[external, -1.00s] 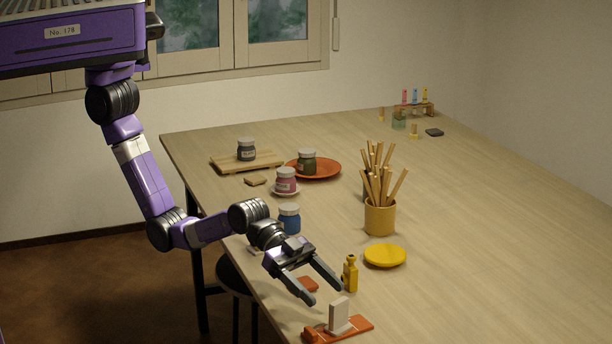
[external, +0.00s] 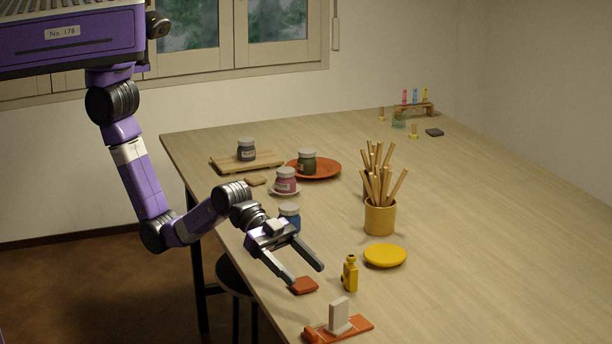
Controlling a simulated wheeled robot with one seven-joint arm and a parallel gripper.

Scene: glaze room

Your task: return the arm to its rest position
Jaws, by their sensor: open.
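My gripper (external: 308,275) is open and empty. Its two fingers are spread above the table's near left edge and point toward the lower right. My arm bends down from the upper left and reaches over the table edge. A blue jar with a white lid (external: 290,212) stands just behind my wrist and is partly hidden by it.
A yellow bottle (external: 350,274) stands right of the fingers, near a yellow dish (external: 385,255). A white block (external: 340,314) stands on an orange stand (external: 322,334) in front. Brush cups (external: 380,218), a pink jar (external: 286,181) and a stool (external: 232,277) are nearby.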

